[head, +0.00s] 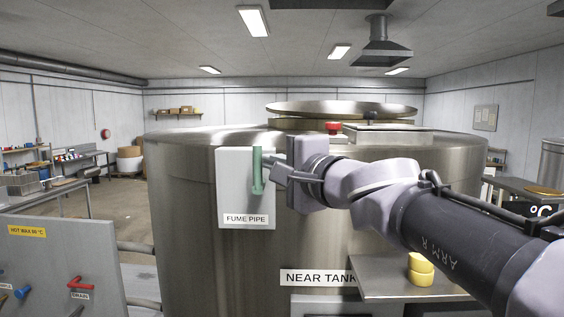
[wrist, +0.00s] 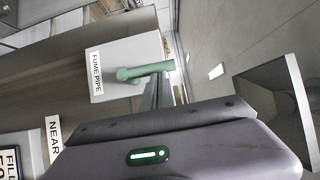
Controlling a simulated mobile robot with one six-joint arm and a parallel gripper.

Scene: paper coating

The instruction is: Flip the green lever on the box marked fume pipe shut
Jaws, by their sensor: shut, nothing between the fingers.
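The pale box marked FUME PIPE (head: 234,192) is on the front of the large steel tank. Its green lever (head: 257,168) stands upright along the box's right side. My gripper (head: 268,182) is shut and empty, just right of the lever's lower part. Whether it touches the lever I cannot tell. In the wrist view my gripper's body covers the bottom and hides part of the space by the lever.
The steel tank (head: 190,240) fills the middle, with a NEAR TANK sign (head: 317,277) below the box. A panel with a red drain handle (head: 80,283) stands at lower left. A red button (head: 333,128) is on the tank top.

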